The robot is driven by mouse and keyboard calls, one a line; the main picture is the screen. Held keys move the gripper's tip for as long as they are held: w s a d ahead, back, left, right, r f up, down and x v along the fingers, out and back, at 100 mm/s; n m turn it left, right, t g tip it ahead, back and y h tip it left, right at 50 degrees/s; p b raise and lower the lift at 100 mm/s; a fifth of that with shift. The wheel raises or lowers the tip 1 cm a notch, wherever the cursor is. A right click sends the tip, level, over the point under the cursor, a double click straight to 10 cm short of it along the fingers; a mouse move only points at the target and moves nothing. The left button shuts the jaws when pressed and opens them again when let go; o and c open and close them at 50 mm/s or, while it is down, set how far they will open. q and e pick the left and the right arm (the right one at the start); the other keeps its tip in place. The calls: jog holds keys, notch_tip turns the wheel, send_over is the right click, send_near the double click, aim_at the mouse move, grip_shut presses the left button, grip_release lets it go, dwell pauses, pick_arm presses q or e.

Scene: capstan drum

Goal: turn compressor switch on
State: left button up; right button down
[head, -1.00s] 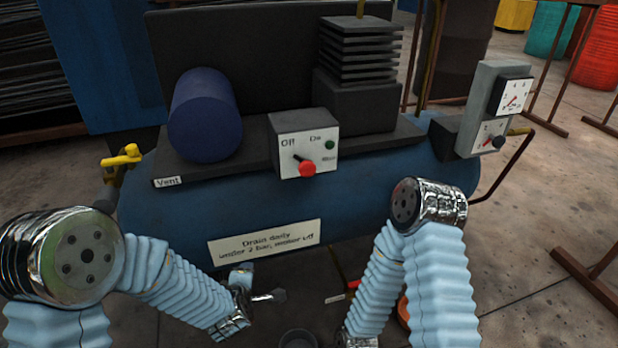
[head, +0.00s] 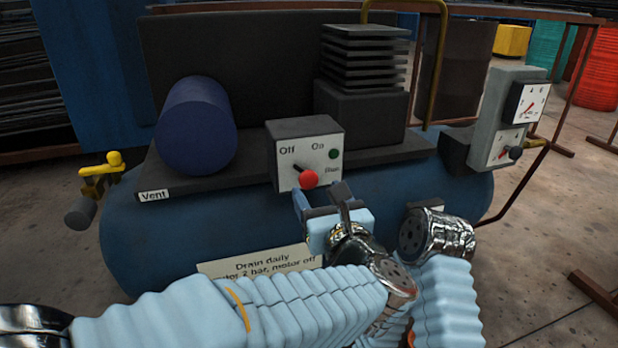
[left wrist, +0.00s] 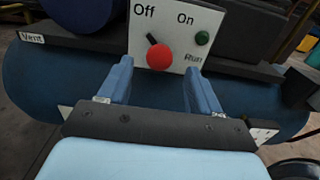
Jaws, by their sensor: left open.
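The compressor switch box (head: 290,146) is a dark box with a white face marked Off, On and Run, above the blue tank. Its red-knobbed lever (head: 308,179) has its black stem pointing up-left toward Off; in the left wrist view the red knob (left wrist: 160,56) is just beyond the fingers, roughly midway between them. A green lamp (head: 333,153) sits under On and looks dark. My left gripper (head: 322,198) is open and empty, just below and in front of the switch face, with its two blue fingers apart. My right gripper is hidden in the head view; only my right arm shows.
A yellow vent valve (head: 102,170) is at the tank's left end. A grey panel with gauges (head: 508,115) stands at the right. A dark blue cylinder (head: 196,125) and a finned block (head: 362,80) flank the switch box. A drain label (head: 262,262) is below.

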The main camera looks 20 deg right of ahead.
aim_at(310, 181)
pick_arm(q)
jog(key=w, duration=0.6)
jog(key=shift+w+a, duration=0.1)
jog(key=shift+w, duration=0.1)
jog(key=c, duration=1)
